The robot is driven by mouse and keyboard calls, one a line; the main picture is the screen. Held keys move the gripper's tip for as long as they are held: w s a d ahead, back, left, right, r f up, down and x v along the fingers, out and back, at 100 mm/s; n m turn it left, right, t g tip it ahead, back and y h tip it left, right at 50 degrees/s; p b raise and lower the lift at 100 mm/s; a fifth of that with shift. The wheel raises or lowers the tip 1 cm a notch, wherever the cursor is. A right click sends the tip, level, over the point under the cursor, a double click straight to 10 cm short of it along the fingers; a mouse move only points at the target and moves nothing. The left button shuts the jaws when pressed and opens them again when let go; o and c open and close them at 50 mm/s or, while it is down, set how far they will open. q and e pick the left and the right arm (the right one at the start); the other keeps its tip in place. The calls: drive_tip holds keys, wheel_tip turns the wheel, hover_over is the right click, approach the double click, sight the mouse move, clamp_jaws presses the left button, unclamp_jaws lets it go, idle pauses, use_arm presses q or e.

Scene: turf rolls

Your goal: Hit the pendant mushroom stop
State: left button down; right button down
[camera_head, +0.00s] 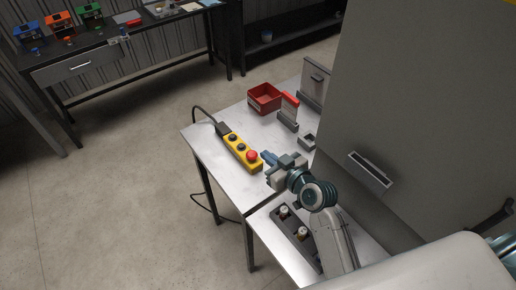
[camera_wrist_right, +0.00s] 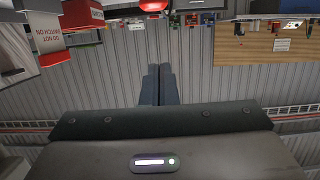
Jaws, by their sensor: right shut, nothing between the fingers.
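The yellow pendant (camera_head: 240,150) lies on the metal-topped table, its cable at the far left end. It carries dark round buttons and a red mushroom stop (camera_head: 252,155) at its near right end. My right gripper (camera_head: 265,156) is shut and empty, its blue fingertips just right of the mushroom stop. Whether they touch it I cannot tell. In the right wrist view the shut fingers (camera_wrist_right: 159,72) point up the picture, and a red rounded thing, apparently the mushroom stop (camera_wrist_right: 152,5), is cut by the top edge. My left gripper is not in view.
A red bin (camera_head: 264,99) and a red-topped grey block (camera_head: 289,112) stand farther back on the table (camera_head: 215,165). A large grey cabinet (camera_head: 415,110) rises close on the right. A dark holder (camera_head: 295,237) sits in front. A workbench (camera_head: 100,60) stands far left.

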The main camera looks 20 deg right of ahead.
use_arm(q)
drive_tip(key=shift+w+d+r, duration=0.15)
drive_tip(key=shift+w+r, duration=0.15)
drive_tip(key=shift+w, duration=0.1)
use_arm(e)
drive_tip(key=v, duration=0.3)
drive_tip(key=shift+d, duration=0.15)
